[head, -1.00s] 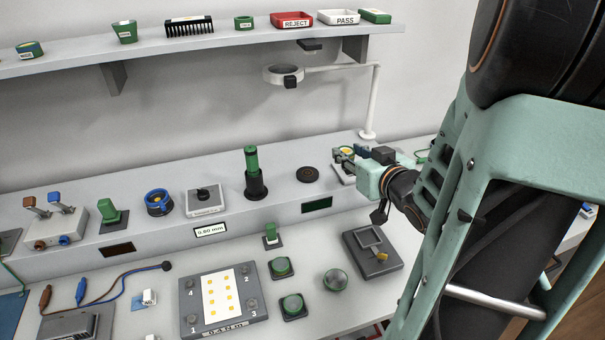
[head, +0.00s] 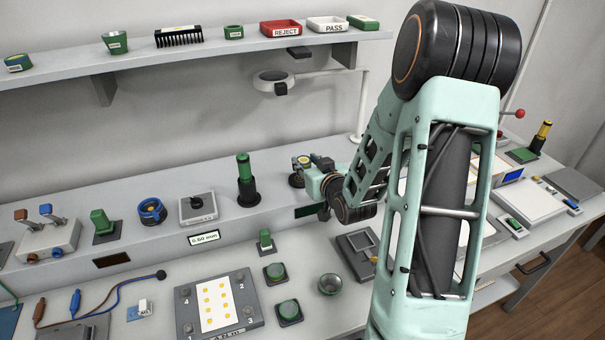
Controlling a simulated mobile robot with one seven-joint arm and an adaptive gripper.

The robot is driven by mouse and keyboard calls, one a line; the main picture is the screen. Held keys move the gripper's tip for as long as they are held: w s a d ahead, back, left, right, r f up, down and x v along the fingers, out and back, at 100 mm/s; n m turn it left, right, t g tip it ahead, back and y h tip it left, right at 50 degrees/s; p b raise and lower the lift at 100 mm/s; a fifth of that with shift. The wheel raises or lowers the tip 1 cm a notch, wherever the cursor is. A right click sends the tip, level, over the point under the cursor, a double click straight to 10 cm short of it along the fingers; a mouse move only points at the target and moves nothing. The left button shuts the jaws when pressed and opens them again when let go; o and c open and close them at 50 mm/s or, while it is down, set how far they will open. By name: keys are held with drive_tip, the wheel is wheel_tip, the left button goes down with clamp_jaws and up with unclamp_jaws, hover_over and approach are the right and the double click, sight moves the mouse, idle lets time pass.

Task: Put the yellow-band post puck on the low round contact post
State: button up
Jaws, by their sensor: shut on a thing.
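The yellow-band post puck (head: 304,160) is small in the head view, with a yellow ring showing at its top. My gripper (head: 302,166) is shut on it. The low round contact post (head: 296,181) is a dark, low disc on the raised ledge, showing just below the puck and fingers. The puck is over or very near the post. I cannot tell whether the two touch, because my fingers hide the space between them.
A tall black post with a green top (head: 246,180) stands close left of my gripper. A white lamp stand (head: 362,105) rises behind it to the right. A shelf (head: 200,58) with trays (head: 281,28) runs above. A dark square fixture (head: 355,253) sits below on the bench.

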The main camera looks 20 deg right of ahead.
sight(303, 183)
drive_tip(key=shift+w+a+f, duration=0.2)
drive_tip(key=shift+w+f, duration=0.2)
drive_tip(key=shift+f, duration=0.1)
drive_tip(key=shift+w+a+f, duration=0.15)
drive_tip(key=shift+w+f, duration=0.2)
drive_tip(key=shift+f, duration=0.1)
drive_tip(key=shift+f+p, duration=0.45)
drive_tip(key=shift+f, duration=1.1)
drive_tip(key=shift+f, duration=0.15)
drive_tip(key=o, duration=1.2)
drive_tip(key=shift+c, duration=0.2)
